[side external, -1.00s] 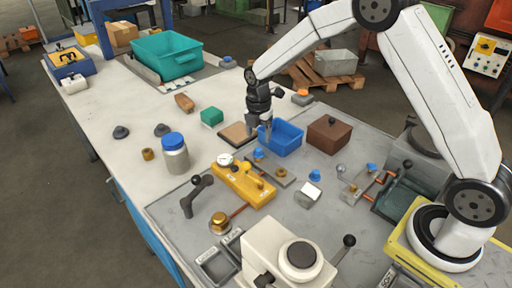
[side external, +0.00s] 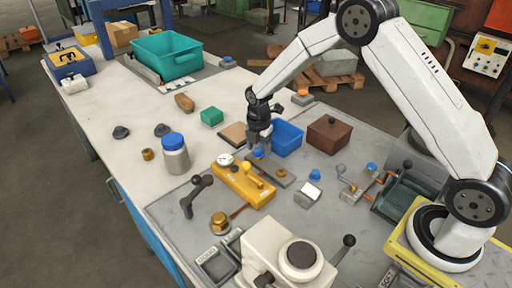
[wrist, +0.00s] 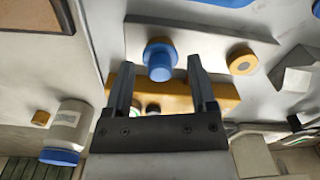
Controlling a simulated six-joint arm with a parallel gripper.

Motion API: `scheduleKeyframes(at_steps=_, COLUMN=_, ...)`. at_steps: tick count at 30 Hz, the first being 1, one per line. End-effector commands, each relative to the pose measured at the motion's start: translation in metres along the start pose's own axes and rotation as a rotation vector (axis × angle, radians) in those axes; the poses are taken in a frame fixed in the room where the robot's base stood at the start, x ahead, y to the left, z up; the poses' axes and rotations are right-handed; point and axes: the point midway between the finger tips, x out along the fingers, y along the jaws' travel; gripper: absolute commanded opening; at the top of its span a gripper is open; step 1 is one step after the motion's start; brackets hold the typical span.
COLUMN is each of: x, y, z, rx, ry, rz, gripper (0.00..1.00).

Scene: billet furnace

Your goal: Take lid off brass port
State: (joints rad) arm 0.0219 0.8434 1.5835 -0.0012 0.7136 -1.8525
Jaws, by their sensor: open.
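In the side view the blue lid (side external: 258,153) is at the far end of a flat grey plate. A second brass port (wrist: 241,62) on the same plate has no blue lid; it also shows in the side view (side external: 280,172). My gripper (wrist: 163,64) is open, with its fingers on either side of the blue lid. In the side view my gripper (side external: 261,149) is right over the lid. Contact cannot be told.
A blue bin (side external: 287,138) stands close to the right of my gripper. A yellow block (side external: 244,186) with a gauge lies in front of the plate. A brown box (side external: 328,135), a grey-white block (side external: 307,196) and another blue cap (side external: 315,175) are to the right.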

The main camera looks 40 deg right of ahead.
Motion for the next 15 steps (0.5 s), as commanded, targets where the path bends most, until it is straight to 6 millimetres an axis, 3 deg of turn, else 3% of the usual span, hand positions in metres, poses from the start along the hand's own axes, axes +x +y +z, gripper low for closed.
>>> scheduleKeyframes(at_steps=11, x=-0.0005, y=0.0000, z=-0.0001, rx=0.000, ry=0.000, rz=0.000, gripper=0.69)
scheduleKeyframes(at_steps=15, x=-0.0005, y=0.0000, z=-0.0001, rx=0.000, ry=0.000, rz=0.000, gripper=0.25)
